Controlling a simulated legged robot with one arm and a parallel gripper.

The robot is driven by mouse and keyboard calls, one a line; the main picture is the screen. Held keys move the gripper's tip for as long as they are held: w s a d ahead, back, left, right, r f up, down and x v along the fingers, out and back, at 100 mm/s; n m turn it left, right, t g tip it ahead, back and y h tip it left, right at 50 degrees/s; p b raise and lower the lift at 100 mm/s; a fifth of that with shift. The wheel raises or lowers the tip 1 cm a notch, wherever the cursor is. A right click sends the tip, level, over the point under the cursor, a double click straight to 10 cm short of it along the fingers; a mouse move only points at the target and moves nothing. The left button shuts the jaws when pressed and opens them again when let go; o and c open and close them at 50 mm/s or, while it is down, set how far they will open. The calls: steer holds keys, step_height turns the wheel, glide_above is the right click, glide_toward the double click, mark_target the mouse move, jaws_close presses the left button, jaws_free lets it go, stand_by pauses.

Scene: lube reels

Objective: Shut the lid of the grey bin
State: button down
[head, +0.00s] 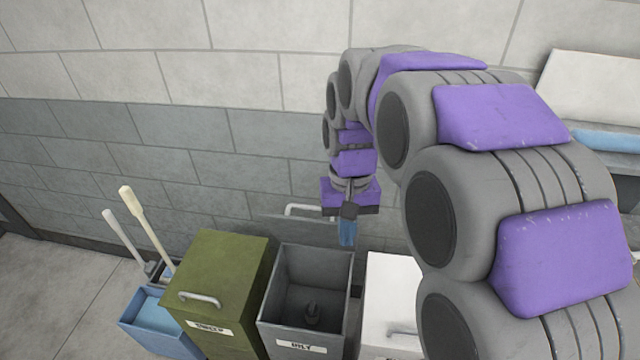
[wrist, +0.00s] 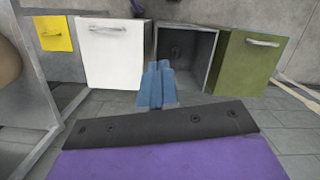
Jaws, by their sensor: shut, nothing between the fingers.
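The grey bin (head: 340,309) stands open between the green and white bins, with a label reading "OILY" on its front. A small dark object (head: 312,313) lies inside it. Its grey lid (head: 290,228) is raised at the back and seen nearly edge-on, with a pale handle (head: 305,207). My gripper (head: 347,240) points down near the lid's right end, above the back of the bin. Its blue fingers are together and empty. I cannot tell whether they touch the lid. The wrist view shows the fingers (wrist: 157,88) in front of the open grey bin (wrist: 206,62).
The green bin (head: 225,275) and the white bin (head: 393,290) have shut lids with handles. A blue box (head: 150,325) with long-handled tools is at far left. The block wall (head: 220,150) is close behind. A yellow object (wrist: 54,34) shows in the wrist view.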

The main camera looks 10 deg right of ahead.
steer(key=w+a+r+m+p, duration=0.1)
steer(key=w+a+p, duration=0.1)
steer(key=w, duration=0.4)
steer(key=w+a+r+p, duration=0.2)
steer(key=w, duration=0.4)
steer(key=w+d+f+m+p, duration=0.25)
steer(key=w+p, duration=0.35)
steer(key=w, duration=0.9)
steer(key=s+f+b, duration=0.1)
steer(key=s+f, duration=0.2)
steer(key=f, duration=1)
steer(key=shift+s+d, duration=0.3)
steer(key=shift+s, duration=0.05)
